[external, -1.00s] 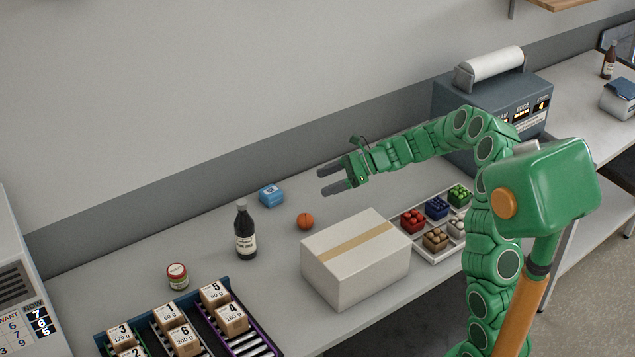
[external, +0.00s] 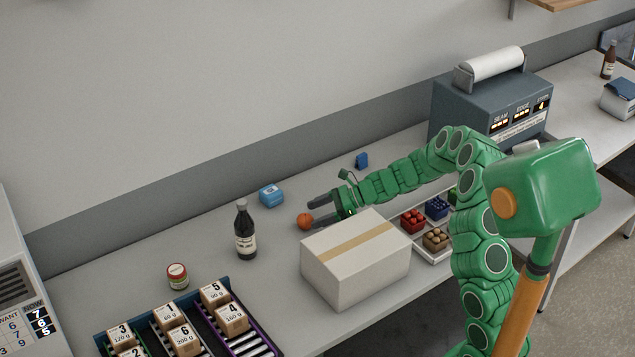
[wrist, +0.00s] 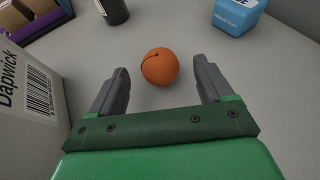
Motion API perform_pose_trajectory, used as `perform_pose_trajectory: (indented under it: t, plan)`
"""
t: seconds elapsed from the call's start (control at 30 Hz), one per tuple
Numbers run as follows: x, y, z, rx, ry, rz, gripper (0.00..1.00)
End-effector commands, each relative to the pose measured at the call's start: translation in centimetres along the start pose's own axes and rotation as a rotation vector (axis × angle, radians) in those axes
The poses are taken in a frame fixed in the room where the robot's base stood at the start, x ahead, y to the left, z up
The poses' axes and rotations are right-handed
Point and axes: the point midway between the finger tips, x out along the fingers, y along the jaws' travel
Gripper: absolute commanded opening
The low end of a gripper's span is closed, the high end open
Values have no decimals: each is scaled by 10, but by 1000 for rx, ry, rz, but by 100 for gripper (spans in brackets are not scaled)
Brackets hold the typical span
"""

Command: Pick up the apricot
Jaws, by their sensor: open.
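The apricot (external: 304,221) is a small round orange fruit on the grey counter, between the dark bottle and the cardboard box. In the wrist view the apricot (wrist: 160,66) lies just ahead of my fingertips, roughly midway between them, with its crease at the upper left. My gripper (external: 312,213) is low over the counter behind the box. Its dark fingers are spread and empty. In the wrist view my gripper (wrist: 157,75) has a finger on each side of the apricot's near part, with gaps on both sides.
A box (external: 355,262) with tan tape stands close beside my gripper; its labelled side (wrist: 28,100) shows at left. A blue package (external: 271,196) and a dark bottle (external: 245,232) stand near the apricot. A jar (external: 177,276), trays of numbered blocks and a produce tray (external: 432,254) are farther off.

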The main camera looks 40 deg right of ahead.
Motion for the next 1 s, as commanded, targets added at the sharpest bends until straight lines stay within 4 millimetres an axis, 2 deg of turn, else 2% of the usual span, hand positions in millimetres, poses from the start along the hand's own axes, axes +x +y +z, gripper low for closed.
perform_pose_trajectory:
  t: [0.33,0.63,1.0]
  plan:
    - [41,2,-6,0,1,2,80]
    - [46,1,-6,0,0,0,80]
    - [46,1,-5,0,-1,1,25]
